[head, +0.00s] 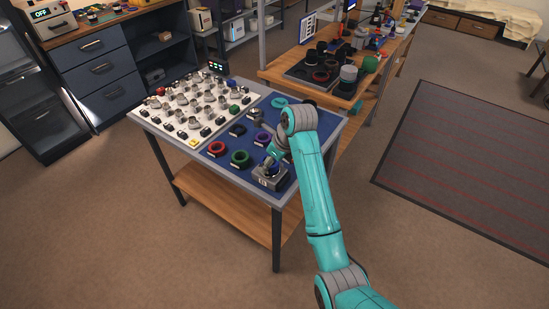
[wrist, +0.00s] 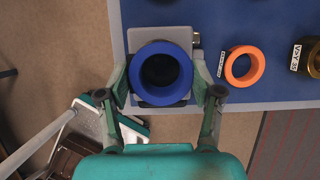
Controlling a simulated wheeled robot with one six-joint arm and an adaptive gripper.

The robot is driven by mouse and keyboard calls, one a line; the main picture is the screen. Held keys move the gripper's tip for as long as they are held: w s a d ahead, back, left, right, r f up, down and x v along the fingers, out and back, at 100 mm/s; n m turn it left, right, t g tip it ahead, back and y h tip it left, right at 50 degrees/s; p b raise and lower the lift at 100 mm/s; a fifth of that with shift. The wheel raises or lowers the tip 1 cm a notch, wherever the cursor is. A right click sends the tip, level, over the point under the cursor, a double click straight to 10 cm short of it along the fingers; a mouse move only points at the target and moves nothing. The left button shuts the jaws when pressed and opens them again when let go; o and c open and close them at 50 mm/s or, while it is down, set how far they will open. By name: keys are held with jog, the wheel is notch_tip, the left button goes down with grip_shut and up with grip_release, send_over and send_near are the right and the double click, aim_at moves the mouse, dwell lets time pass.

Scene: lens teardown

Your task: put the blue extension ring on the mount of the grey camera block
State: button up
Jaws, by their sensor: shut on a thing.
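The blue extension ring (wrist: 161,48) sits between the two fingers of my gripper (wrist: 166,92) in the wrist view, and the fingers are shut on it. The grey camera block (wrist: 189,37) lies directly under the ring, and its edges show around it. The mount is hidden behind the ring; only a dark round opening shows through the middle. I cannot tell whether the ring touches the mount. In the head view the camera block (head: 270,182) stands at the table's front corner, with my gripper (head: 270,166) just above it. The ring is hard to make out there.
On the blue mat (head: 222,134) lie a red ring (head: 217,148), a green ring (head: 240,158) and other rings. An orange ring (wrist: 245,66) lies right of the block in the wrist view. A white tray (head: 160,118) with several small parts fills the table's left half.

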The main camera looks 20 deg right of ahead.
jog(key=shift+a+f, duration=0.1)
jog(key=shift+f, duration=0.2)
jog(key=shift+f, duration=0.15)
jog(key=o, duration=1.2)
